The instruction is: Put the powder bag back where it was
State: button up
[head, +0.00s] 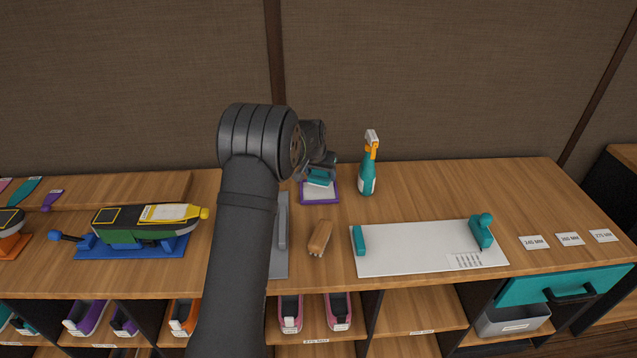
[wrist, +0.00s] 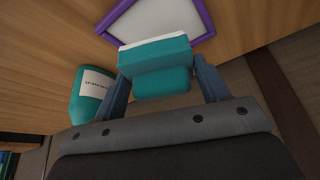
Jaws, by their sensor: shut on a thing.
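My gripper (wrist: 162,82) is shut on a teal block-like thing with a white layer (wrist: 154,55). Its shape is boxy, and I cannot tell from its look whether it is the powder bag. In the head view the held thing (head: 321,177) shows at the end of my arm, over the back part of a purple-rimmed tray (head: 319,203). The tray has a pale inside and also shows in the wrist view (wrist: 203,20). I cannot tell whether the held thing touches the tray. My gripper (head: 322,164) is partly hidden by my arm in the head view.
A teal spray bottle (head: 367,180) stands right of the tray. A tan brush (head: 320,238) and a grey plate (head: 280,255) lie in front. A white board (head: 420,255) with teal parts lies at right. A boot-like machine (head: 145,228) stands left.

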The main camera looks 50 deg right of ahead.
aim_at(319, 182)
jog(key=shift+w+f, duration=0.3)
jog(key=shift+f, duration=1.85)
jog(key=shift+f, duration=0.1)
jog(key=o, duration=0.9)
jog(key=v, duration=1.2)
